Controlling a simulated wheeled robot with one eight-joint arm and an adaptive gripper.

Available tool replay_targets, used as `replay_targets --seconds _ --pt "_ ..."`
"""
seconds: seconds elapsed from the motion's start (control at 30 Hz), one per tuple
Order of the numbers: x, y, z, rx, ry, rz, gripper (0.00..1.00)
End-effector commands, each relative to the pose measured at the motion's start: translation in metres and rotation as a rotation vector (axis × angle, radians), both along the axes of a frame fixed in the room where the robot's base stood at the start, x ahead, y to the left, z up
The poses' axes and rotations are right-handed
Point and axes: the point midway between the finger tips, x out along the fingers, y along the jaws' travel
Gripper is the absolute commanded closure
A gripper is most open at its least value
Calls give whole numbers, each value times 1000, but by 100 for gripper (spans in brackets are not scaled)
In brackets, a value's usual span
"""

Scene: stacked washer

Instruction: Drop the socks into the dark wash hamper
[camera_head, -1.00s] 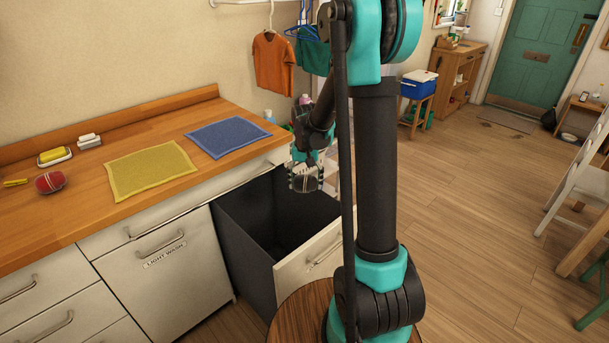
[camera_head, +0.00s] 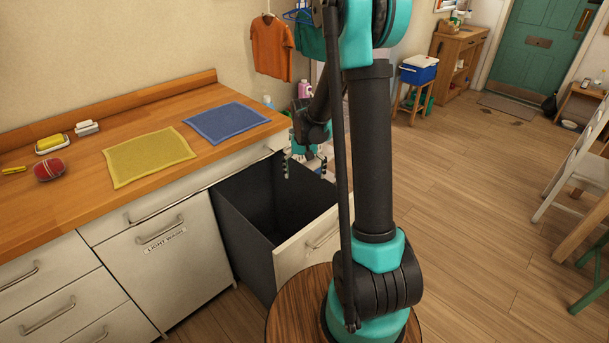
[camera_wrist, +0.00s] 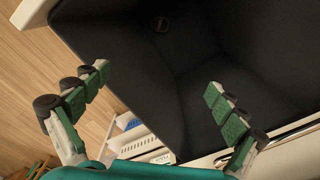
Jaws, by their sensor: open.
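The dark wash hamper is the pulled-out dark bin (camera_head: 245,233) with a white front, and its label is not readable. It also fills much of the wrist view (camera_wrist: 255,50). My gripper (camera_head: 304,168) hangs over the back part of the open bin. Its green-padded fingers are spread wide and empty in the wrist view (camera_wrist: 158,82). A small dark rounded bundle, apparently the socks (camera_wrist: 160,24), lies inside the bin, apart from the fingers. The bundle is hard to make out against the dark lining, and the head view does not show it.
A closed front labelled "LIGHT WASH" (camera_head: 165,260) is left of the bin. The wooden counter (camera_head: 90,220) holds a yellow cloth (camera_head: 148,157), a blue cloth (camera_head: 226,130), a red striped ball-like bundle (camera_head: 49,169) and soap.

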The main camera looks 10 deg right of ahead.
Motion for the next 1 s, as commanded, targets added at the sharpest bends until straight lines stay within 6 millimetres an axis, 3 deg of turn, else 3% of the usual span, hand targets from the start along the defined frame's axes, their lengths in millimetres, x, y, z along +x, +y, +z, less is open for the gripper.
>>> replay_targets --seconds 0.27,0.8,1.0 --pt "0 0 7 0 0 0 4" --pt "0 0 100 0 0 0 4" --pt "0 0 117 0 0 0 4"
